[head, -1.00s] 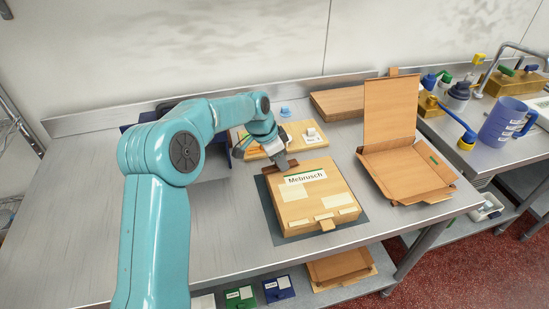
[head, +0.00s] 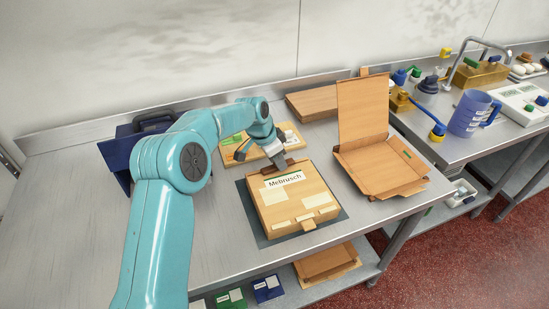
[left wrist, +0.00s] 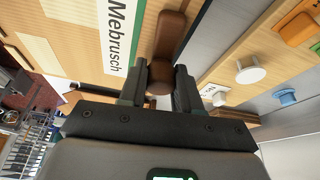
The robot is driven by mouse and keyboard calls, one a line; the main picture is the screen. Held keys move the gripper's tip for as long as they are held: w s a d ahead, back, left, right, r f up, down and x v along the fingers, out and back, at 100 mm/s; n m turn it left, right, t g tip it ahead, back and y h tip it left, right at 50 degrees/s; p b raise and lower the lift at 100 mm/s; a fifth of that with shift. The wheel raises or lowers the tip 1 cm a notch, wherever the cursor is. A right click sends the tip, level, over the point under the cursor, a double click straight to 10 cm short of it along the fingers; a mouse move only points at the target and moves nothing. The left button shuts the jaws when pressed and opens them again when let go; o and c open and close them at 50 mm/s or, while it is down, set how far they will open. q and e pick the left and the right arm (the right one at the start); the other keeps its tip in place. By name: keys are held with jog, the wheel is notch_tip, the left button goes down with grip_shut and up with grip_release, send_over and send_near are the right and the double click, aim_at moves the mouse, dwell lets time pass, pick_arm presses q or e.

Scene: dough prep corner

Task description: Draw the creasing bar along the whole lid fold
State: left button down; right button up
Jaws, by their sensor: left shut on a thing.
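The closed cardboard box (head: 265,199) marked "Mebrusch" lies on a dark mat (head: 254,226), with its lid fold along the back edge and a tab at the front. My left gripper (head: 279,161) is shut on the brown creasing bar, near the middle of that back edge. In the left wrist view the bar (left wrist: 171,36) sticks out beyond the fingers (left wrist: 160,80), beside the "Mebrusch" label (left wrist: 116,35), over the box's edge. Whether the bar presses on the cardboard is hard to tell. The fingers hide part of the bar. My right gripper is not in view.
An open cardboard box (head: 378,170) with its lid upright stands right of the mat. Behind are a wooden board (head: 235,151) with small items and a flat cardboard stack (head: 312,104). A dark blue case (head: 117,157) stands at the left. The front-left tabletop is clear.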

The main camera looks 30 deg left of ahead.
pick_arm(q)
jog(key=shift+r+p, duration=1.55)
jog(key=shift+r, duration=0.95)
jog(key=shift+f, duration=0.1)
